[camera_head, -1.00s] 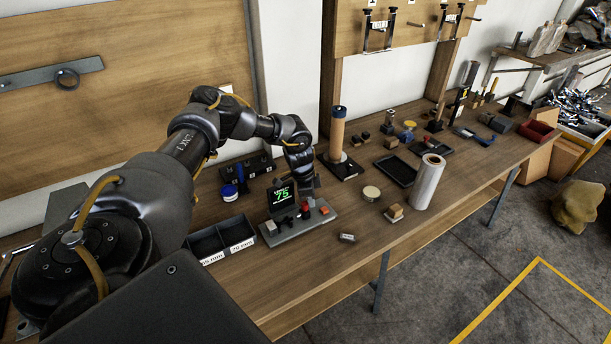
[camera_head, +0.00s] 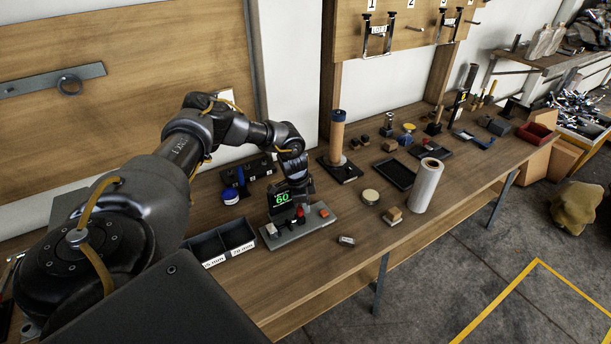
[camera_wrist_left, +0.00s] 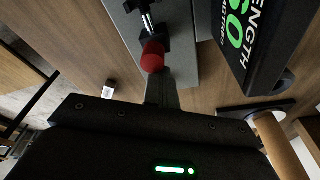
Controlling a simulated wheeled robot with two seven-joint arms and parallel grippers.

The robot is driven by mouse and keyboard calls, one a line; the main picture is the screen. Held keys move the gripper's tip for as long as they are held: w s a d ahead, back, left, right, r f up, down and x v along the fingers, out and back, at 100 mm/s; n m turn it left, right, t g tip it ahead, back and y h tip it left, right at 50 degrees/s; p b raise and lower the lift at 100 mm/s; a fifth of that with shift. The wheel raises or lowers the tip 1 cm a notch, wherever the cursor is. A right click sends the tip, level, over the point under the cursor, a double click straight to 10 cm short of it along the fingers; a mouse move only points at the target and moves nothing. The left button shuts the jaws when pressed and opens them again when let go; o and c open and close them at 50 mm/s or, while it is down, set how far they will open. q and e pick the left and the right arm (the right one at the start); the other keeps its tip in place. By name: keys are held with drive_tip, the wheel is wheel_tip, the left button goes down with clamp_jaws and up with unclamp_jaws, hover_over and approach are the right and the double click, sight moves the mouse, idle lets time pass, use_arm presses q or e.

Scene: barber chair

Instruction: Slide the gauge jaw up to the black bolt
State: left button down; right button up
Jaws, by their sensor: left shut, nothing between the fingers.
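The length gauge (camera_head: 290,233) is a grey plate on the bench with an upright black display (camera_head: 282,198) reading 60 in green. Its red-knobbed jaw (camera_wrist_left: 152,58) shows in the left wrist view, with a silver shank and black parts (camera_wrist_left: 147,18) beyond it. I cannot tell clearly which black part is the bolt, or whether the jaw touches it. My left gripper (camera_head: 301,208) is shut and empty, low over the gauge. In the left wrist view its fingertips (camera_wrist_left: 162,88) are right beside the red knob; contact is unclear. My right gripper is out of view.
A two-bin black tray (camera_head: 220,241) stands left of the gauge. A small metal block (camera_head: 346,240) lies in front, and a round tin (camera_head: 370,197) to the right. A wooden post on a black base (camera_head: 337,140) stands behind. A white roll (camera_head: 426,185) stands farther right.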

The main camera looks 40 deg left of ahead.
use_arm(q)
drive_tip(key=shift+w, duration=0.1)
idle(0.6)
drive_tip(key=shift+w+d, duration=0.15)
drive_tip(key=shift+w, duration=0.3)
wheel_tip(320, 180, up, 8)
drive_tip(key=p, duration=0.7)
